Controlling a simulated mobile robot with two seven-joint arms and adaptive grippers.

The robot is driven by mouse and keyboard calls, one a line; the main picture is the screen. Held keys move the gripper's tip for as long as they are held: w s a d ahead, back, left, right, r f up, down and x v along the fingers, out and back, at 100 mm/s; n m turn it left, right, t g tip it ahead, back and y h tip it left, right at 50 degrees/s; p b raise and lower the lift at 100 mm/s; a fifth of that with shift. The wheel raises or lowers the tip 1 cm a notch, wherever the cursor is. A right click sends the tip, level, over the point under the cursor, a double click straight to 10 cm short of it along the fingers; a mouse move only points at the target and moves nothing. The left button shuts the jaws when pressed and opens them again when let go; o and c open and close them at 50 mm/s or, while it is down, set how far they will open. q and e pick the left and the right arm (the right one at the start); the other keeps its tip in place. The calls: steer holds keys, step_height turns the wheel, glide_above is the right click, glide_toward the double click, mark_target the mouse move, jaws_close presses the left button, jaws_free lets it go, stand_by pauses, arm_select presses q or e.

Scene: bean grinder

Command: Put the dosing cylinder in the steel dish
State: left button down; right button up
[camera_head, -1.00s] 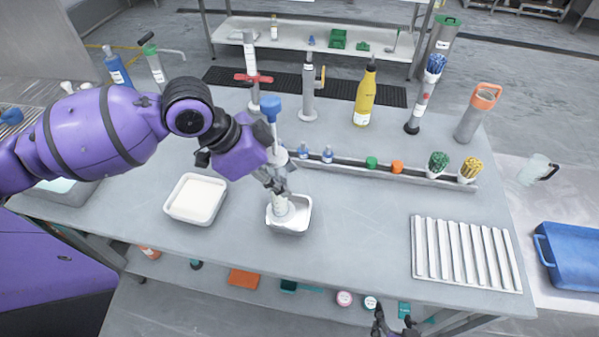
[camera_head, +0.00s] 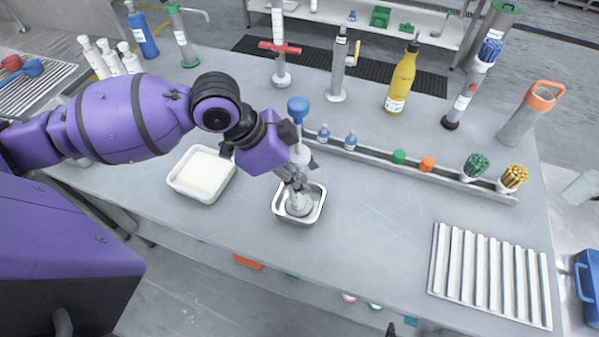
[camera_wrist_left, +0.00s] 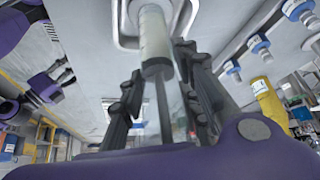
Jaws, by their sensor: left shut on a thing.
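The dosing cylinder (camera_head: 299,204) has a pale barrel, a thin rod and a blue knob on top. It stands about upright with its lower end inside the rim of the steel dish (camera_head: 318,207); whether it touches the dish floor I cannot tell. My left gripper (camera_head: 297,182) is shut on the cylinder above the dish and hides part of it. In the left wrist view the barrel (camera_wrist_left: 155,40) lies between the fingers, with the dish rim (camera_wrist_left: 124,22) beyond. Only a dark tip of my right gripper (camera_head: 391,329) shows at the bottom edge of the head view.
A white-filled tray (camera_head: 202,173) sits left of the dish. A rail (camera_head: 400,169) with small bottles and caps runs behind. A yellow bottle (camera_head: 403,78) and stands are farther back. A ribbed rack (camera_head: 490,275) lies at right. The table between dish and rack is clear.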

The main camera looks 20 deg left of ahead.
arm_select(q)
steer(key=c, duration=1.7)
jaws_free()
steer(key=shift+w+f, duration=0.15)
steer(key=o, duration=0.4)
steer(key=p+v, duration=0.1)
steer(key=v, duration=1.1)
steer(key=shift+r, duration=0.2)
